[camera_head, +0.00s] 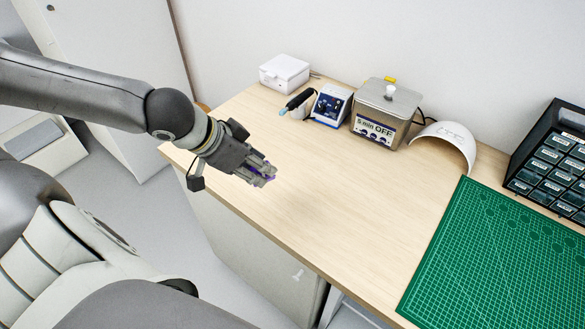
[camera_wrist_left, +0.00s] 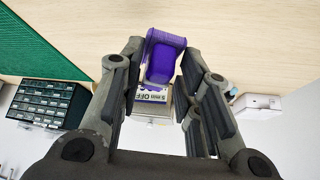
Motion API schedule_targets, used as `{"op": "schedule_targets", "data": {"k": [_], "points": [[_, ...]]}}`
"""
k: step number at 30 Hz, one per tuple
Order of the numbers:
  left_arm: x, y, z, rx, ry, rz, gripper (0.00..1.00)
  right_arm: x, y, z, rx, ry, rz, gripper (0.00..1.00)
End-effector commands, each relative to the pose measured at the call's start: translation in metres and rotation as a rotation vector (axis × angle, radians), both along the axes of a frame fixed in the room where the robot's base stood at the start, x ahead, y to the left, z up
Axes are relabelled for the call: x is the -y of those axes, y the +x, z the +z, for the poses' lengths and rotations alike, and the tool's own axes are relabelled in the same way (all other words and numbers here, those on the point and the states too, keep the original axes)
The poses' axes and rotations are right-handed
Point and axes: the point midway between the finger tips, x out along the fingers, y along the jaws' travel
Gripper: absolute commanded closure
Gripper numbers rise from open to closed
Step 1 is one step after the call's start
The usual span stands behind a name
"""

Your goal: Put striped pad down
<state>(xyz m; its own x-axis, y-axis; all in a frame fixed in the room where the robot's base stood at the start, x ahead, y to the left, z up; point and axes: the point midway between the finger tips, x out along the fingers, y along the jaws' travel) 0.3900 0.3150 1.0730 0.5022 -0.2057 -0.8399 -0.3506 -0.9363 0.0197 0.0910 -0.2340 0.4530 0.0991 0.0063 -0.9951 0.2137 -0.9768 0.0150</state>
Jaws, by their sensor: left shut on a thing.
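My left gripper (camera_head: 267,177) is shut on a purple pad (camera_wrist_left: 161,63), which shows between the two fingers in the left wrist view. The pad has a lighter purple face and a darker rim; I cannot make out clear stripes on it. In the head view only small bits of purple show at the fingertips, the rest hidden by the fingers. The gripper appears over the left part of the wooden bench top (camera_head: 320,205), near its front edge; its height above the wood is hard to judge. My right gripper is not in view.
Along the back stand a white box (camera_head: 284,72), a blue-fronted device (camera_head: 332,105), a metal cleaner reading "5 min OFF" (camera_head: 383,112) and a white curved shell (camera_head: 446,142). A green mat (camera_head: 495,262) and a black drawer unit (camera_head: 550,165) are right. The middle wood is clear.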

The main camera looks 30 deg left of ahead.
Motion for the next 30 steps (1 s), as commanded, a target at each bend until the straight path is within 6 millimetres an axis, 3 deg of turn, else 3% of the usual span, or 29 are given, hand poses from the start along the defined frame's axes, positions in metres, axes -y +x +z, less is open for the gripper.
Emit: {"op": "schedule_targets", "data": {"k": [14,26,30], "points": [[-0.003,0.044,-0.020,0.001,-0.010,0.003,0.91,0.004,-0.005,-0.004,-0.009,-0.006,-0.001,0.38],[-0.005,0.070,-0.028,0.004,-0.007,0.001,0.91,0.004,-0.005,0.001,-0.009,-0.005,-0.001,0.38],[-0.007,0.087,-0.034,0.004,-0.008,0.004,0.91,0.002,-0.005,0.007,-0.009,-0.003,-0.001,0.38]]}}
